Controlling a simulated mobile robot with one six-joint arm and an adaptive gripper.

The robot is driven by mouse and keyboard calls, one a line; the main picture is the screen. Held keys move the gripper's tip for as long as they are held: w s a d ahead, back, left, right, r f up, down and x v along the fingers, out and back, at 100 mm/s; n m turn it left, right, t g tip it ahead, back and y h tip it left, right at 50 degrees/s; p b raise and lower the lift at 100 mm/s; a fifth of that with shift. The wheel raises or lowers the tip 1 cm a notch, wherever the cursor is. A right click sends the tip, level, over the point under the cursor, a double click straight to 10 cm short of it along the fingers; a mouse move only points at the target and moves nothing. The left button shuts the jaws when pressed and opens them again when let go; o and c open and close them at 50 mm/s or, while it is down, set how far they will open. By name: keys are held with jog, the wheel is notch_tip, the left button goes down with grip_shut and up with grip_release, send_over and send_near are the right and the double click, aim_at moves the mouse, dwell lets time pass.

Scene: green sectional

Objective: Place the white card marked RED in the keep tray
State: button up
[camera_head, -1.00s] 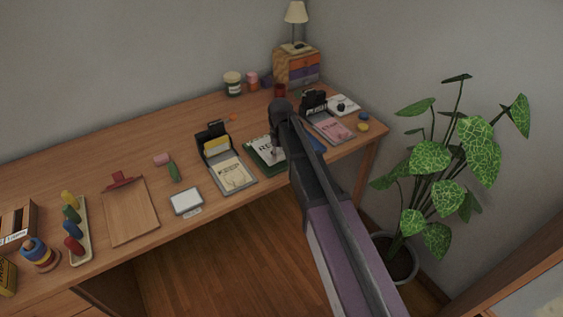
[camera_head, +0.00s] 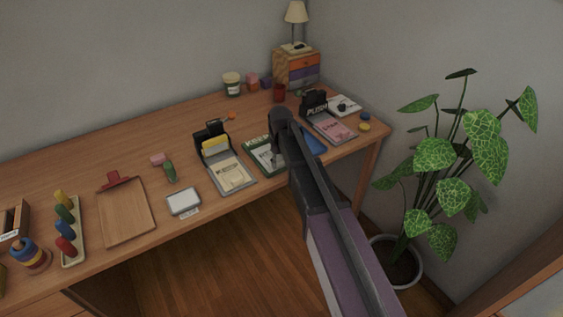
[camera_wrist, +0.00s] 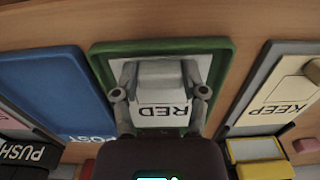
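The white card marked RED (camera_wrist: 163,117) lies on a green tray or board (camera_wrist: 220,66) in the wrist view. In the head view, the green piece (camera_head: 254,146) shows at the desk's front edge, partly hidden by my arm. My gripper (camera_wrist: 162,93) is over the card, its two fingers apart on either side of a pale patch of it. I cannot tell whether they touch it. The keep tray is grey, with the word KEEP on a cream card (camera_wrist: 293,93); it is right of the green piece in the wrist view, left of it in the head view (camera_head: 244,184).
A blue flat item (camera_wrist: 45,85) and a PUSH tray (camera_head: 330,128) lie on the other side of the green piece. A clipboard (camera_head: 125,215), a small white-topped box (camera_head: 183,201) and a cactus (camera_head: 170,172) stand left of the keep tray. A potted plant (camera_head: 440,160) is right of the desk.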

jog(key=o, duration=0.4)
jog(key=shift+o, duration=0.2)
jog(key=shift+r, duration=0.15)
notch_tip(320, 180, up, 12)
jog(key=p, duration=1.2)
dwell(0.6)
jog(key=s+d+m, duration=0.6)
jog(key=s+d, duration=1.3)
jog(key=s, duration=0.1)
jog(key=shift+s+d+m, duration=0.4)
